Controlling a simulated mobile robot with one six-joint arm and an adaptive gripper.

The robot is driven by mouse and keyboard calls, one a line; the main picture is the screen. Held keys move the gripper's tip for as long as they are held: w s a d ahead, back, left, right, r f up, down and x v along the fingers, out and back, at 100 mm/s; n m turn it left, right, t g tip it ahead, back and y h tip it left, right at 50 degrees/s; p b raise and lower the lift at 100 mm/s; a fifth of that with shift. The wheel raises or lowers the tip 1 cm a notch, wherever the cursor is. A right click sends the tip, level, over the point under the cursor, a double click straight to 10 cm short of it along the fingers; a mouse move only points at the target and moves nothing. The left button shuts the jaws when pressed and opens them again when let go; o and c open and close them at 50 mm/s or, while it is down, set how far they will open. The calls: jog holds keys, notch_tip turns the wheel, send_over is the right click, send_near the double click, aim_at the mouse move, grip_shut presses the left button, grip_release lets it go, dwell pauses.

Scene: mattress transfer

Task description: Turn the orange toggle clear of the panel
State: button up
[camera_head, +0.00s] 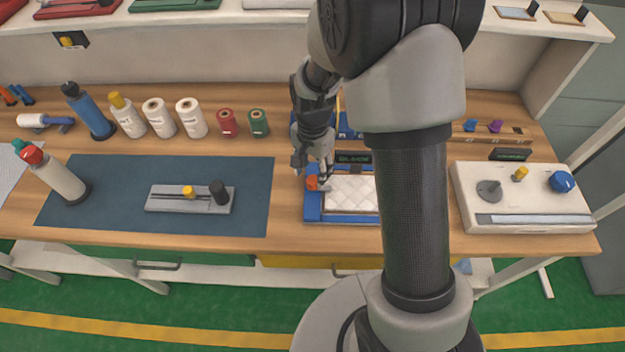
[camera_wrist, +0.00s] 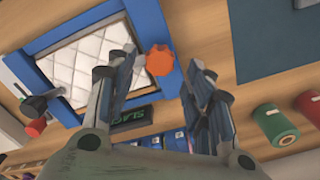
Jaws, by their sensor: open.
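The orange toggle (camera_head: 312,183) sits at the left edge of a blue frame (camera_head: 312,214) that holds a white quilted panel (camera_head: 350,193). In the wrist view the toggle (camera_wrist: 160,60) is a faceted orange knob at the corner of the panel (camera_wrist: 85,65), over the blue frame (camera_wrist: 125,15). My gripper (camera_head: 312,169) points down just above the toggle, its fingers apart. In the wrist view the toggle shows between the two fingertips, nearer the left one; I see no contact. The right part of the frame is hidden behind my arm in the head view.
A dark sign (camera_head: 353,157) stands behind the panel, reading SLACK in the wrist view. Red (camera_head: 227,123) and green (camera_head: 258,123) spools stand back left. A grey slider block (camera_head: 165,200) lies on a blue mat (camera_head: 110,175). A white control box (camera_head: 530,205) is at right.

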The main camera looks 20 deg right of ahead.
aim_at(313, 180)
jog(key=shift+f+b, duration=0.4)
jog(key=shift+f, duration=1.75)
jog(key=shift+c, duration=0.3)
jog(key=c, duration=1)
